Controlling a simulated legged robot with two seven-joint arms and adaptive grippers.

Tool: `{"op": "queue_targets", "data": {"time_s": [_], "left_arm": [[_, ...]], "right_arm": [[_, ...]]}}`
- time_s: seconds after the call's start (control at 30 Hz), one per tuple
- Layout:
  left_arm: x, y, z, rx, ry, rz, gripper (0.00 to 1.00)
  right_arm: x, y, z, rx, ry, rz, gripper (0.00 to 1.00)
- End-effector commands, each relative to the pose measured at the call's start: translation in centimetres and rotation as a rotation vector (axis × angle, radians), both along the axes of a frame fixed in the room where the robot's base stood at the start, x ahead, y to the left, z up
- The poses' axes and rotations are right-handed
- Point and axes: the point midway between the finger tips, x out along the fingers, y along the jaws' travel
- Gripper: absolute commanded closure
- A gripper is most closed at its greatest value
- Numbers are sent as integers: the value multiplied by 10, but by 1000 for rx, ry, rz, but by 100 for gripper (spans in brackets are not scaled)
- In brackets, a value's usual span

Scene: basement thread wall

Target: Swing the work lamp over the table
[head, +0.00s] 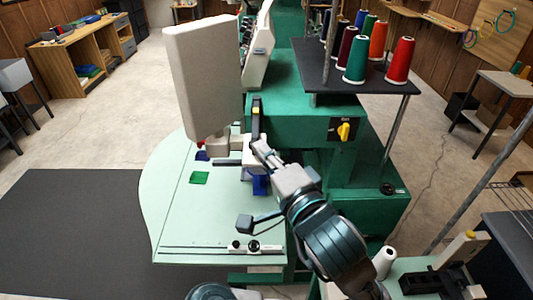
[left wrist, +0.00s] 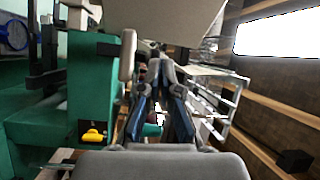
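My left gripper (head: 252,158) is over the right part of the pale green table (head: 175,215), close to the machine's green body. Its two dark fingers with blue sides show in the left wrist view (left wrist: 161,85). Their tips look close together, but I cannot tell whether they are shut or hold anything. A grey rounded upright bar (left wrist: 127,56) stands just left of the fingers. A black upright part with a yellow end (head: 256,118) is at the gripper in the head view. I cannot surely tell which part is the work lamp. My right gripper is not in view.
A large beige machine head (head: 205,75) hangs beside the gripper. The green body has a yellow knob (head: 343,131). Several thread cones, one red (head: 400,62), stand on a dark rack. A green patch (head: 199,178) lies on the table, whose left part is clear.

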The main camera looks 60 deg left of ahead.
Motion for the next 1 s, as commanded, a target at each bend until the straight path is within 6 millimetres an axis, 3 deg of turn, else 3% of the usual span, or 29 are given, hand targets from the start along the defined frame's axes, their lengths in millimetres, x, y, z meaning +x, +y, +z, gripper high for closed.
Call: {"op": "queue_targets", "data": {"time_s": [0.27, 0.7, 0.9, 1.0], "left_arm": [[1, -7, 0, 1, 1, -3, 100], [-1, -101, -5, 8, 0, -2, 100], [1, -123, -5, 4, 1, 6, 100], [20, -120, 5, -27, -3, 64, 100]], "right_arm": [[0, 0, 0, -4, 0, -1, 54], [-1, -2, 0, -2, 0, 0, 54], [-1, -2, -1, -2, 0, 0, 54], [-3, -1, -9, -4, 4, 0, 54]]}}
